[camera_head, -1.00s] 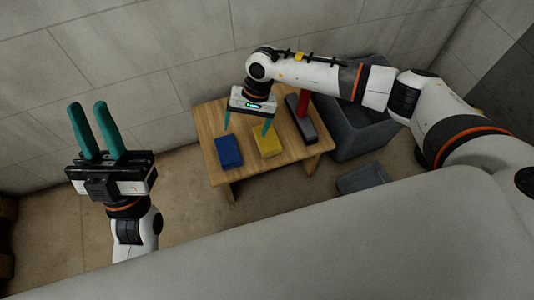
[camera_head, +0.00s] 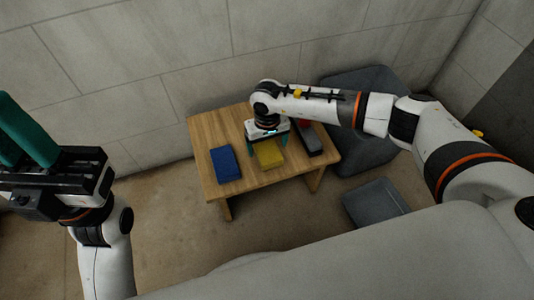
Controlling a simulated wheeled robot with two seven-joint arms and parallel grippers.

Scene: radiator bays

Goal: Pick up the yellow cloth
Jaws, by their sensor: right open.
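The yellow cloth (camera_head: 270,157) lies on the wooden table (camera_head: 205,150), between a blue cloth and a dark grey block. My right gripper (camera_head: 270,149) points down over the yellow cloth. Its teal fingers are apart, one on each side of the cloth, and its body hides the cloth's far part. I cannot tell whether the fingers touch the cloth. My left gripper (camera_head: 18,130) is at the left edge with its teal fingers pointing up, apart and empty, away from the table.
A folded blue cloth (camera_head: 225,164) lies left of the yellow one. A grey block with a red part (camera_head: 309,139) lies close on the right. A dark grey bin (camera_head: 365,150) stands right of the table, and a grey box (camera_head: 375,201) is on the floor. A wall is behind.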

